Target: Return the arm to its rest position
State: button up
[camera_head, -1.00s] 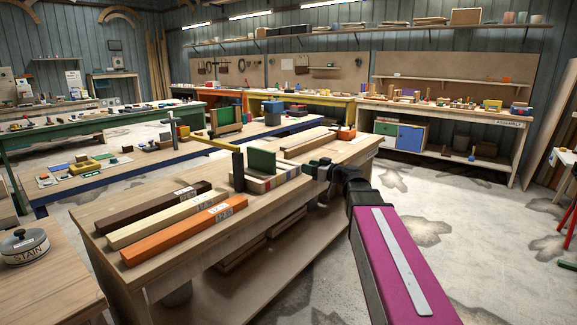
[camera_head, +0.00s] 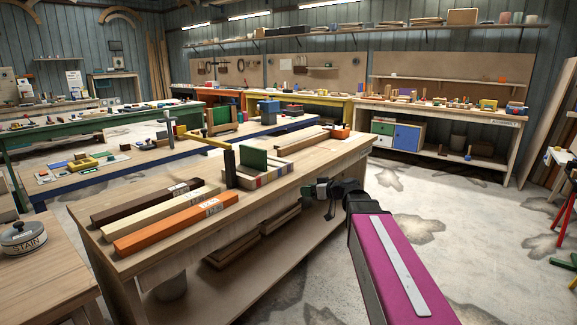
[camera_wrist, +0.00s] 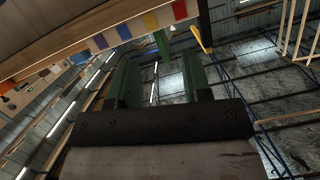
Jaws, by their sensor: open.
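My arm, with its magenta link, reaches in from the lower right of the head view. My gripper (camera_head: 315,189) is beside the near right edge of the wooden workbench (camera_head: 140,205), apart from the things on it. In the wrist view my gripper (camera_wrist: 163,78) shows two green fingers standing apart with nothing between them. A holder with coloured stripes (camera_head: 270,176) and a green upright block (camera_head: 253,159) stands on the bench to the left of my gripper. The striped side of the holder also shows at the top of the wrist view (camera_wrist: 152,22).
Dark brown (camera_head: 150,200), cream (camera_head: 160,215) and orange (camera_head: 175,223) bars lie on the bench. A lower shelf (camera_head: 225,285) holds wooden pieces. A stain tin (camera_head: 23,238) stands on another table at left.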

jog(key=s+d+f+m+g+h, duration=0.1)
jog(key=s+f+m+g+h, duration=0.15)
jog(key=s+f, duration=0.4)
jog(key=s+d+f+m+g+h, duration=0.1)
jog(key=s+f+g+h, duration=0.15)
jog(key=f, duration=0.65)
jog(key=s+d+f+m+g+h, duration=0.3)
jog(key=s+d+f+m+h, duration=0.2)
jog(key=s+d+f+h, duration=0.2)
jog(key=s+d+f, duration=0.2)
jog(key=s+f, duration=0.2)
jog(key=shift+s+f+g, duration=0.3)
jog(key=shift+s, duration=0.05)
jog(key=shift+m, duration=0.25)
